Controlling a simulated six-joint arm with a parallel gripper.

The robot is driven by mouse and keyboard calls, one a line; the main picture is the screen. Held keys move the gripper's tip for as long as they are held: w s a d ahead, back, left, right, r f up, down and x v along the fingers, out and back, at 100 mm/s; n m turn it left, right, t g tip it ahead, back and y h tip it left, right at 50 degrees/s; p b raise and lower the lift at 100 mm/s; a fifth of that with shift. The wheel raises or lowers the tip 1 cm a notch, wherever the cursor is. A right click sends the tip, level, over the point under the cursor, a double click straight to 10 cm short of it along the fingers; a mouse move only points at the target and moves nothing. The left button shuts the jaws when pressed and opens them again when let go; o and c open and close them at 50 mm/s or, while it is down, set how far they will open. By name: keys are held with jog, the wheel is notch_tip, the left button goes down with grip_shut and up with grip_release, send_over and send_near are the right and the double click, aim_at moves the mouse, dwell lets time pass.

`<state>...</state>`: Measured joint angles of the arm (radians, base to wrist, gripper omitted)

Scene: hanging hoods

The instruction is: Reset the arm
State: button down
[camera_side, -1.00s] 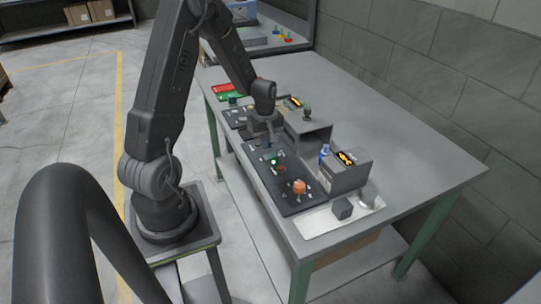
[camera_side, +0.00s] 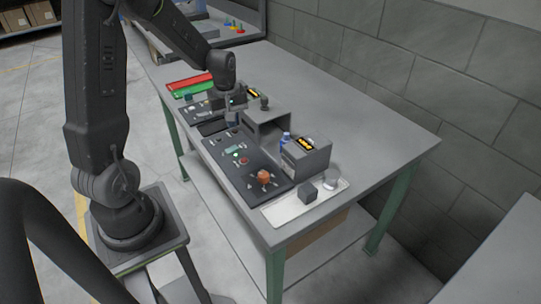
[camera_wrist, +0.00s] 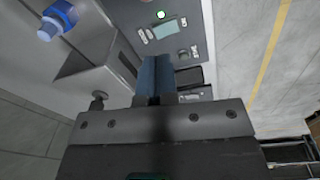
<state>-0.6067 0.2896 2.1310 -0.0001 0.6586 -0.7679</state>
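My gripper (camera_side: 232,118) hangs from my arm above the dark control panel (camera_side: 215,145), in front of the grey open-fronted hood (camera_side: 268,117) on the bench. In the wrist view its two blue-grey fingers (camera_wrist: 157,75) lie side by side with no visible gap. They look shut, with nothing seen between them. The wrist view also shows the panel's lit green light (camera_wrist: 161,15) beyond the fingertips. Whether the fingers touch anything cannot be told from the side view.
An orange knob (camera_side: 264,176) is on the near panel. A white tray (camera_side: 290,210) holds a dark cube (camera_side: 307,193) and a pale round piece (camera_side: 331,180). Red and green trays (camera_side: 190,84) lie farther back. The bench's right side is clear.

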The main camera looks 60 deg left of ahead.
jog(key=s+d+r+m+t, duration=0.25)
jog(key=d+r+m, duration=0.55)
jog(key=d+r, duration=0.45)
jog(key=s+d+r+m+t, duration=0.2)
jog(key=s+d+r+m, duration=0.2)
jog(key=s+d+m, duration=0.3)
jog(key=s+d, duration=0.2)
jog(key=shift+s+m, duration=0.35)
jog(key=shift+m, duration=0.05)
